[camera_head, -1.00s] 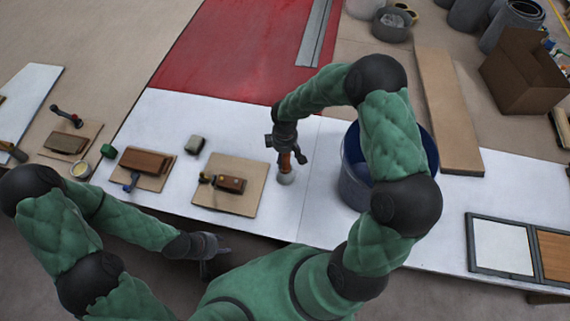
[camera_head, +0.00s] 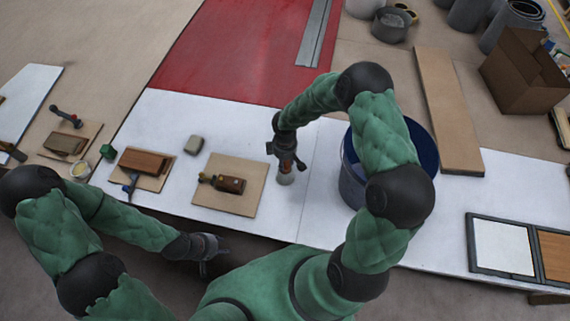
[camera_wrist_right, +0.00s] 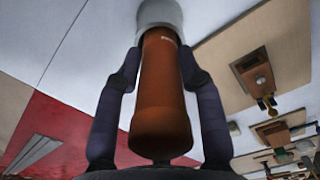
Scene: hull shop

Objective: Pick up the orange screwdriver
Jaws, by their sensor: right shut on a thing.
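An orange-brown handle, the orange screwdriver (camera_wrist_right: 160,100), stands upright between the fingers of my right gripper (camera_wrist_right: 160,65) in the right wrist view. The fingers are shut on it from both sides. Its far end meets a pale grey round piece (camera_wrist_right: 160,14), and no shaft shows. In the head view my right gripper (camera_head: 287,163) hides most of the handle, with the pale grey piece (camera_head: 285,179) below it on the white surface. My left gripper (camera_head: 204,262) hangs in front of the table, apart from everything; its finger gap is unclear.
A blue bucket (camera_head: 350,185) stands close to the right of my right gripper. Tan boards with brown blocks (camera_head: 230,184) lie to the left, with a grey block (camera_head: 194,145) behind. A framed panel (camera_head: 500,248) lies at the right. White surface is clear behind the gripper.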

